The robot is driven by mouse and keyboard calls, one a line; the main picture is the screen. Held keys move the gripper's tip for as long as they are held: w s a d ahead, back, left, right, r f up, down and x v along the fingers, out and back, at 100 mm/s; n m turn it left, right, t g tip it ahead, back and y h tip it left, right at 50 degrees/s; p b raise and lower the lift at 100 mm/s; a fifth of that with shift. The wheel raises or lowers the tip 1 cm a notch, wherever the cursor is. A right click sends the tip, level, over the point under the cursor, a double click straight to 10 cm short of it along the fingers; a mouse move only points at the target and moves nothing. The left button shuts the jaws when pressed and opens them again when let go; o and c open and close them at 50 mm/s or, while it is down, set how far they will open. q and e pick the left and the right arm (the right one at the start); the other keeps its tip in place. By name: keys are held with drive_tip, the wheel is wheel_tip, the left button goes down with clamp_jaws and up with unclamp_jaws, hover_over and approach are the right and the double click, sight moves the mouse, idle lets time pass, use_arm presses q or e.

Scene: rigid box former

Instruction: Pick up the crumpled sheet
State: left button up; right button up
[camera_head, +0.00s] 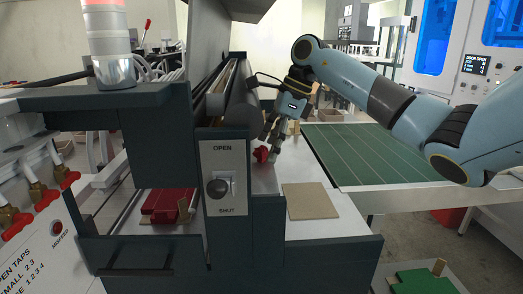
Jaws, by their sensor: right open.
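A small red crumpled piece (261,154), which looks like the crumpled sheet, lies on the light surface beside the dark machine frame. My right gripper (270,150) reaches down from above, its fingers open and right next to the red piece. I cannot tell whether a finger touches it. Part of the red piece may be hidden by the fingers. My left gripper is not in view.
A panel marked OPEN and SHUT with a dark knob (218,188) stands close left of the gripper. A flat tan board (310,201) lies in front. A green lined mat (375,154) lies to the right. A red block (163,204) sits in the lower left bay.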

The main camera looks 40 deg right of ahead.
drive_tip(key=c, duration=0.9)
